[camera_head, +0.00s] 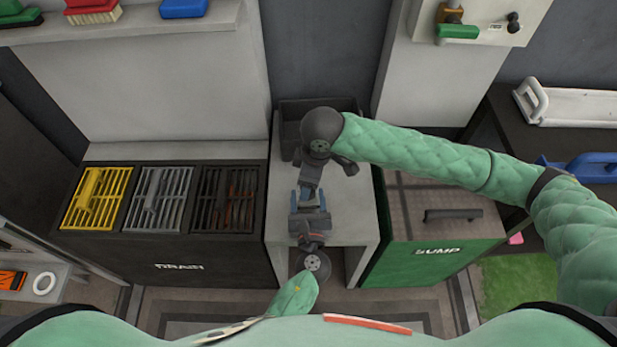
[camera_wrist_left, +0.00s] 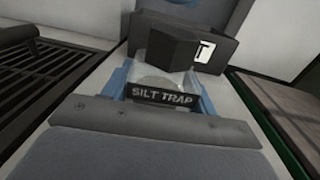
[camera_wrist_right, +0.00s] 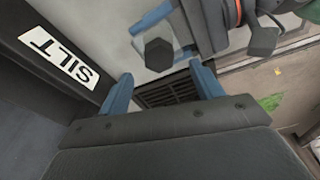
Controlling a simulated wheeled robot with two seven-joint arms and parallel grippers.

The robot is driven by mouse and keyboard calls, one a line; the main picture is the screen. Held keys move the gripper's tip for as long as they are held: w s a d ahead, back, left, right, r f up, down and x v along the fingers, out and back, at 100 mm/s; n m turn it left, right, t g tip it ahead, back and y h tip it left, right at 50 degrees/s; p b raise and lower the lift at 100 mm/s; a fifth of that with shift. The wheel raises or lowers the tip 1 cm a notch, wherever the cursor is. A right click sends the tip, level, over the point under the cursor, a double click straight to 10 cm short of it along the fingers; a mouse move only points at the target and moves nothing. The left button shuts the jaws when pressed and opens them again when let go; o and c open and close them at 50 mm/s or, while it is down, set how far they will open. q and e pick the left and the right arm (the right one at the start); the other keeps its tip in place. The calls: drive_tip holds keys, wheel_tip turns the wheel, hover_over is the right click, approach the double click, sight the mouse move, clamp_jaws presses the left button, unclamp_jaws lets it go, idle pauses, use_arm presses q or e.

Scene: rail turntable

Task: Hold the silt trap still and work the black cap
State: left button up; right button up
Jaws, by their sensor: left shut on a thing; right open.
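The silt trap (camera_wrist_left: 162,97) is a small clear-sided body with a black name label, between the blue fingers of my left gripper (camera_wrist_left: 160,92), which is shut on it. The black cap (camera_wrist_left: 180,48) is a dark faceted block at the far end of the trap; it also shows in the right wrist view (camera_wrist_right: 158,53). My right gripper (camera_wrist_right: 162,88) is open, its blue fingers apart, with the cap beyond the fingertips and nothing between them. In the head view both grippers meet over the pale stand, and the trap is mostly hidden.
The dark bin labelled SILT (camera_wrist_right: 62,60) stands close behind. The black drain unit (camera_head: 165,262) with yellow, grey and dark grates is on the left. The green sump box (camera_head: 430,262) with a handled lid is on the right. The pale stand (camera_head: 350,215) has some bare surface.

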drive_tip(key=m, duration=0.7)
drive_tip(key=shift+s+m+t+h, duration=0.1)
drive_tip(key=shift+m+t+h, duration=0.2)
drive_tip(key=shift+t+h, duration=0.1)
drive_tip(key=m, duration=0.4)
drive_tip(key=shift+a, duration=0.15)
drive_tip(key=m, duration=0.3)
drive_tip(key=shift+t+h, duration=0.3)
drive_tip(key=shift+h, duration=0.1)
drive_tip(key=shift+f, duration=2)
